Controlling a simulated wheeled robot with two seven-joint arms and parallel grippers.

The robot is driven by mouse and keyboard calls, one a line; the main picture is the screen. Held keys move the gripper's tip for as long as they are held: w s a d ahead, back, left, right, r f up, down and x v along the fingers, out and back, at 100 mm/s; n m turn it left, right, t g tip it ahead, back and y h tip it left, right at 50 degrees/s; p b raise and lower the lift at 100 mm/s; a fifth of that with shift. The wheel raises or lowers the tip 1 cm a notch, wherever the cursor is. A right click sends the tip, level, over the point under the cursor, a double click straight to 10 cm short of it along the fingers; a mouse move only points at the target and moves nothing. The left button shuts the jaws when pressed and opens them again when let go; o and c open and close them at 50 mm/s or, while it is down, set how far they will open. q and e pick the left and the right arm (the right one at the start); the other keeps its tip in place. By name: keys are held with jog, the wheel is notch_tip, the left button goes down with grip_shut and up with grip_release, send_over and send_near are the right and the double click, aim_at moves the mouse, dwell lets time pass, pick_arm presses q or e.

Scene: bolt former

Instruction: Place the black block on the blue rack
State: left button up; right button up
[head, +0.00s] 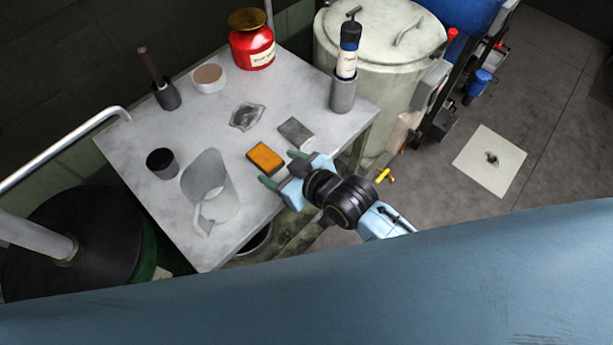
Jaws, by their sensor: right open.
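A dark grey block (295,131), the nearest match to a black block, lies flat on the grey table. An orange-topped block with dark sides (265,157) lies just in front and left of it. My right gripper (282,169) is open and empty, its fingers pointing left at the table's right part. Its fingertips are close to the right side of the orange block; I cannot tell if they touch. The dark grey block is just beyond the upper finger. I see no clear blue rack. My left gripper is not in view.
The table (135,150) also holds a clear pitcher (209,185), a black cup (162,162), a white bowl (208,78), a red jar (252,45) and a bottle in a grey holder (343,92). A large blue surface (330,285) fills the foreground. A pale drum (385,50) stands behind.

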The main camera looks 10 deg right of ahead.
jog(key=p+v, duration=0.1)
jog(key=v, duration=0.8)
jog(key=shift+s, duration=0.25)
jog(key=shift+f, duration=0.15)
